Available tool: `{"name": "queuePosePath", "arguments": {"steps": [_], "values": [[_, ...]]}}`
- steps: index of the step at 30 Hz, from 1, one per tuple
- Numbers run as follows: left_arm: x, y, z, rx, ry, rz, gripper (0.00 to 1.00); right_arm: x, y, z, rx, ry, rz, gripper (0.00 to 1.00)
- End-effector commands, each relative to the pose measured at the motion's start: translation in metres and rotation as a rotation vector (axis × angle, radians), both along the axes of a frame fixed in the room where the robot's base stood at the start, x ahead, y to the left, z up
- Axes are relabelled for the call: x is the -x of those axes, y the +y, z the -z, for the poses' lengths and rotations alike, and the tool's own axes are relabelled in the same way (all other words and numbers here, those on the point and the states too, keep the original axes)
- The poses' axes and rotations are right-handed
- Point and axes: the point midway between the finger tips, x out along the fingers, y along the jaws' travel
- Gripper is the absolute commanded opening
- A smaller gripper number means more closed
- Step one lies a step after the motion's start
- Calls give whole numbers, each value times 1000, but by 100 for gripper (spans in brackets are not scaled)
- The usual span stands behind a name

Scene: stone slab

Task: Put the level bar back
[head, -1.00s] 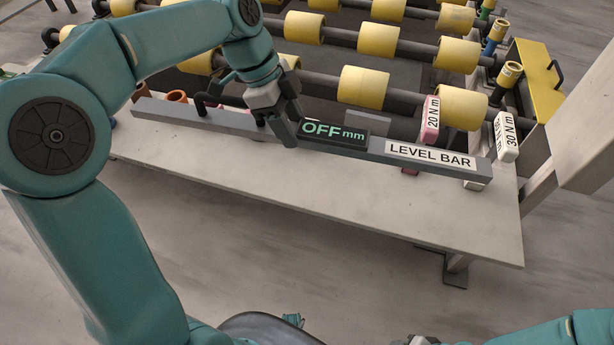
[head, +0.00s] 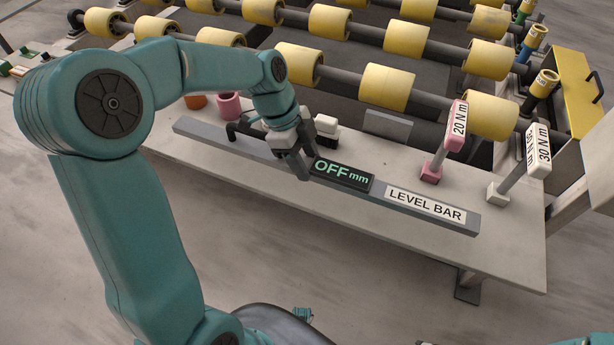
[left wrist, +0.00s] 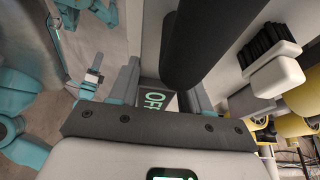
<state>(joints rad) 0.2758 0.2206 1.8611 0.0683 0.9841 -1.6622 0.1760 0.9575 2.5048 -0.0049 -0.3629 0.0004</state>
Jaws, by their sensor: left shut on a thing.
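The level bar (head: 400,202) is a long grey beam with a white "LEVEL BAR" label, a dark display (head: 342,175) reading "OFF mm" and a black handle (head: 236,130) near its left end. It runs slantwise along the front of the bench top. My left gripper (head: 303,170) is shut on the bar just left of the display. In the left wrist view, its fingers (left wrist: 163,95) stand either side of the bar, with part of the display between them. The bar's underside is hidden, so I cannot tell its exact height over the bench.
The pale bench (head: 500,258) holds a pink 20 N m tool (head: 456,130), a white 30 N m tool (head: 538,155), a pink cup (head: 229,105) and a white block with black bristles (head: 327,128). Yellow rollers (head: 385,87) lie behind. Floor is clear in front.

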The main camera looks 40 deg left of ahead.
Motion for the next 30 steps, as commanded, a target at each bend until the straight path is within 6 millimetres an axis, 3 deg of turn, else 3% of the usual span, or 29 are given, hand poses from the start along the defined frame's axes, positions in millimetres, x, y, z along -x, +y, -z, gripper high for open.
{"name": "queuePosePath", "arguments": {"steps": [12,23,24,26,30], "values": [[-3,0,51,2,0,-1,0,0,0,9,0,0,0,43],[-4,0,57,0,-3,-1,0,0,0,10,0,0,0,43],[-3,0,57,0,-1,0,57,0,0,9,0,0,0,43],[-3,0,57,0,-1,0,73,0,0,9,0,0,0,43],[-3,0,57,0,-1,0,73,0,0,9,0,0,0,43]]}}
